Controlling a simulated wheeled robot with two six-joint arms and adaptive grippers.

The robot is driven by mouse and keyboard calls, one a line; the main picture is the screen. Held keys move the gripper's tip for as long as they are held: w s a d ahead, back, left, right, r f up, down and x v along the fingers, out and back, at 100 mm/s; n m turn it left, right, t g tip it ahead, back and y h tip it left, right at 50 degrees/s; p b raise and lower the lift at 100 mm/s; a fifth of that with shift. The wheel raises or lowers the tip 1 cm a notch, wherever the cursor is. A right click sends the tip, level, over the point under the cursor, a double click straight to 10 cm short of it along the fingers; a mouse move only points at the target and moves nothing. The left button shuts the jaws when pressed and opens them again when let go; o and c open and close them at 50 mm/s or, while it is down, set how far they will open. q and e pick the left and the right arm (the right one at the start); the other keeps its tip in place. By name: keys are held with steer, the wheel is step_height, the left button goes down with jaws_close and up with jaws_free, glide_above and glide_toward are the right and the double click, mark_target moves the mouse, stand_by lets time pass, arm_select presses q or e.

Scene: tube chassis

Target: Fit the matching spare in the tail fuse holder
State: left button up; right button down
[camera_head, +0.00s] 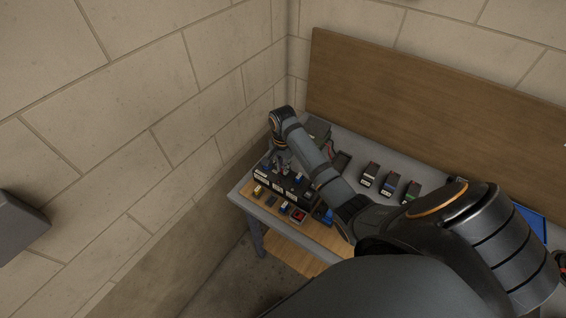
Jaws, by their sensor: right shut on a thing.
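My right arm reaches across the bench, and my right gripper (282,163) points down over a black chassis (277,184) with several modules and white labels. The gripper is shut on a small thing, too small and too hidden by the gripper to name. Small blocks with yellow and blue parts (284,207) lie on a wooden strip in front of the chassis. A red part in a dark holder (298,216) sits to their right. I cannot tell which holder is the tail fuse holder. My left gripper is not in view.
Several dark boxes with coloured tops (388,184) stand in a row on the grey bench (400,170), right of my forearm. A wooden board (430,100) stands behind the bench. A block wall (190,90) rises close on the left. My right arm hides the bench's front right.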

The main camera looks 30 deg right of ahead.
stand_by(0.7)
steer(key=shift+f, duration=0.55)
steer(key=c, duration=1.7)
jaws_free()
steer(key=shift+o, duration=0.2)
